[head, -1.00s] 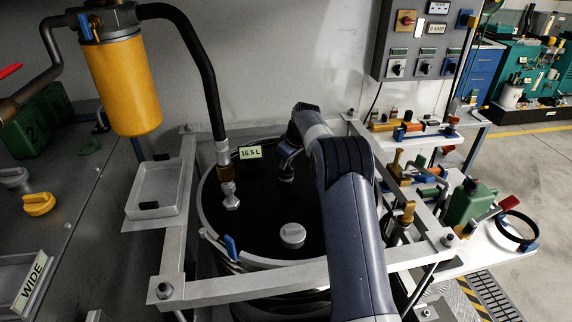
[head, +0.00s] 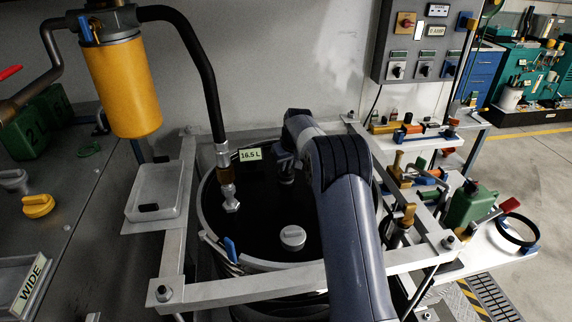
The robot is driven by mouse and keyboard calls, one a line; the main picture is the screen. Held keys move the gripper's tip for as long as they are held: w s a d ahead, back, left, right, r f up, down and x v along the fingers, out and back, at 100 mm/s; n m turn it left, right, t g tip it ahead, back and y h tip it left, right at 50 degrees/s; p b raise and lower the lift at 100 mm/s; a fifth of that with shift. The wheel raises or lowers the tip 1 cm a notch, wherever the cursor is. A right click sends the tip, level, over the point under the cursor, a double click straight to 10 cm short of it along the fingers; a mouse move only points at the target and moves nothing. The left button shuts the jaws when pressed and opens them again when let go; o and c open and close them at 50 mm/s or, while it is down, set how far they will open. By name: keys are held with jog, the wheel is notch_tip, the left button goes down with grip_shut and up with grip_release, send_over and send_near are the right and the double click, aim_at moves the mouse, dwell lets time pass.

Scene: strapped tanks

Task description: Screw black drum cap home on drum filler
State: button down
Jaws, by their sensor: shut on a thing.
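The drum (head: 262,219) has a black top and stands inside a grey frame. My gripper (head: 287,178) points down over the back of the drum top, right of the 16.5 L label. It is small and dark here and partly hidden by my own arm. The black cap and the drum filler cannot be made out against the dark top at my gripper. A light grey cap (head: 292,238) sits on the front of the drum top, apart from my gripper.
A hose nozzle (head: 229,194) hangs over the drum's left side. A grey tray (head: 156,192) stands left of the frame (head: 240,287). A yellow filter (head: 122,88) hangs upper left. Tools and a green can (head: 470,204) crowd the right shelf.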

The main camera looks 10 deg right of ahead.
jog(key=m+h, duration=0.1)
jog(key=m, duration=0.2)
jog(key=shift+r+p, duration=0.1)
jog(key=shift+p, duration=0.2)
jog(key=shift+m+h, duration=0.3)
jog(key=shift+m, duration=0.5)
jog(key=shift+m+h, duration=0.4)
jog(key=shift+m, duration=0.8)
jog(key=shift+m+h+p, duration=0.3)
jog(key=shift+m+p, duration=0.05)
jog(key=shift+m, duration=0.75)
